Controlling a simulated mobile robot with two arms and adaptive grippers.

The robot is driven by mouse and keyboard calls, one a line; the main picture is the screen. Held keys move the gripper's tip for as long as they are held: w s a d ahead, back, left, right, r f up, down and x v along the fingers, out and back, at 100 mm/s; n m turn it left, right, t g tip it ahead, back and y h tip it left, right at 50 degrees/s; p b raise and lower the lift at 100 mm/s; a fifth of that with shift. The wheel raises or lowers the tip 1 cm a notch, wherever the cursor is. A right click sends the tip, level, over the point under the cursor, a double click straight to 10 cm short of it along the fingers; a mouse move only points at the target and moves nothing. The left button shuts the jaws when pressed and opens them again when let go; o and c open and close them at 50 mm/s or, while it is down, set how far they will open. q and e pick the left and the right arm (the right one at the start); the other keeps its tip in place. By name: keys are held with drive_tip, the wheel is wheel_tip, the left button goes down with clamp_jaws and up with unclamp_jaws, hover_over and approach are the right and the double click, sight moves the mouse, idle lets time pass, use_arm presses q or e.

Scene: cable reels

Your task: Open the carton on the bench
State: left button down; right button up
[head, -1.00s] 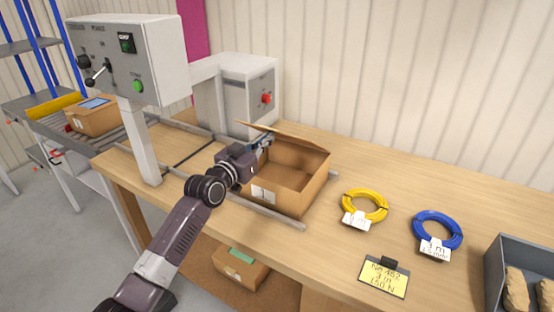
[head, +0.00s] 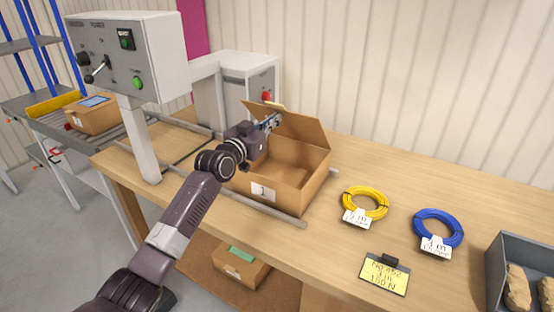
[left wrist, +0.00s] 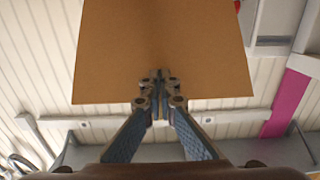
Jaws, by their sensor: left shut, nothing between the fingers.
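The brown cardboard carton (head: 297,193) stands on the bench, with its inside open to view. Its flap (head: 300,128) stands raised at the back edge, leaning backward. My left gripper (head: 275,119) is shut and empty, in front of the raised flap near its upper left part. In the left wrist view the flap (left wrist: 165,50) fills the upper middle, and the shut fingertips (left wrist: 160,78) show against it. I cannot tell whether they touch it. My left arm hides the carton's left side. My right gripper is not in view.
A yellow cable coil (head: 366,203), a blue coil (head: 437,228) and a yellow note (head: 385,275) lie to the right on the bench (head: 320,247). A grey bin (head: 505,245) stands at far right. A white machine (head: 125,60) with a control box stands left.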

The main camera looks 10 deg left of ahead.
sight(276, 109)
use_arm(q)
drive_tip(key=shift+w+d+r+b, duration=0.3)
drive_tip(key=shift+w+r, duration=0.15)
drive_tip(key=shift+w, duration=0.15)
drive_tip(key=shift+w+d+r+b, duration=0.15)
drive_tip(key=shift+w+r+b, duration=0.1)
drive_tip(key=shift+w+r, duration=0.35)
drive_tip(key=shift+w+d+r+b, duration=0.25)
drive_tip(key=shift+w+r+b, duration=0.1)
drive_tip(key=shift+w, duration=0.3)
drive_tip(key=shift+r, duration=0.1)
